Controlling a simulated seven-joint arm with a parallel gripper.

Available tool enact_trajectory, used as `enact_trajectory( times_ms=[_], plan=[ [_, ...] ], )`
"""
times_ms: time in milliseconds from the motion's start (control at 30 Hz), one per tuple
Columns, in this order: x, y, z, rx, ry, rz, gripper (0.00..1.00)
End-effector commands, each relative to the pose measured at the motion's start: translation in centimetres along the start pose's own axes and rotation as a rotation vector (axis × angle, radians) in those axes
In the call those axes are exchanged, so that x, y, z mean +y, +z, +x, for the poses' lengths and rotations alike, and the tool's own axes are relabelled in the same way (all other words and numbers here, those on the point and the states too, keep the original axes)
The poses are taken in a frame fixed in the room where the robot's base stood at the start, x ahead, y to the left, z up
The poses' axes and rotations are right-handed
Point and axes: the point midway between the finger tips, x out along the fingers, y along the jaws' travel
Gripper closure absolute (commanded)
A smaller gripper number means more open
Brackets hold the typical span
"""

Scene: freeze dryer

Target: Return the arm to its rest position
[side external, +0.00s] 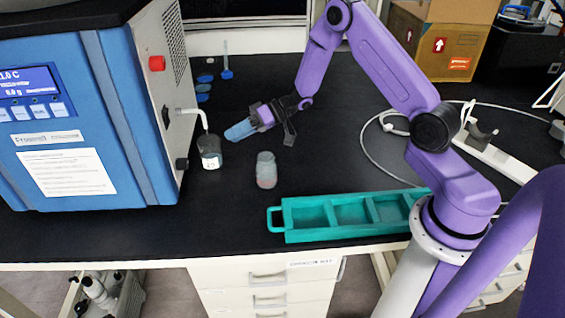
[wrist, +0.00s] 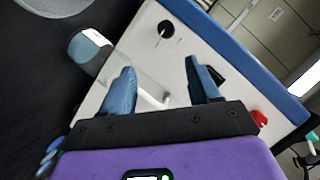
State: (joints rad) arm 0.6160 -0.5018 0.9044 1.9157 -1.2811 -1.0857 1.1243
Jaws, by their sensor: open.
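My purple arm reaches over the black bench from the right. My gripper (side external: 240,130) with blue fingers is just right of the freeze dryer's side, above the bench. In the wrist view my gripper (wrist: 160,85) has its two blue fingers spread apart, with nothing between them in grasp. The blue freeze dryer (side external: 95,110) stands at the left; its pale side panel (wrist: 185,65) fills the middle of the wrist view. A dark-capped flask (side external: 209,152) sits under the dryer's white outlet tube (side external: 197,112), left of and below my gripper. That flask also shows in the wrist view (wrist: 88,48).
A second jar (side external: 266,170) stands on the bench in front of my gripper. A teal tray (side external: 277,219) with compartments lies near the front edge. A white cable (side external: 368,158) curls on the right.

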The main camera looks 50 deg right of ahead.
Motion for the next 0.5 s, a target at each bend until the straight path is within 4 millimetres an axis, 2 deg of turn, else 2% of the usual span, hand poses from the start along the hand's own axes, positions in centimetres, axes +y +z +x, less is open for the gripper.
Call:
enact_trajectory(
  times_ms=[33, 100, 233, 367, 500],
  plan=[
    [-1.4, -0.6, 0.8, -0.014, 0.049, -0.066, 0.39],
    [-2.8, -1.0, 1.5, -0.035, 0.133, -0.152, 0.39],
    [-5.9, -1.1, 2.0, -0.085, 0.275, -0.289, 0.39],
    [-9.3, -0.2, 1.4, -0.155, 0.396, -0.4, 0.39],
    [-13.1, 1.9, -0.5, -0.257, 0.498, -0.492, 0.39]
  ],
)
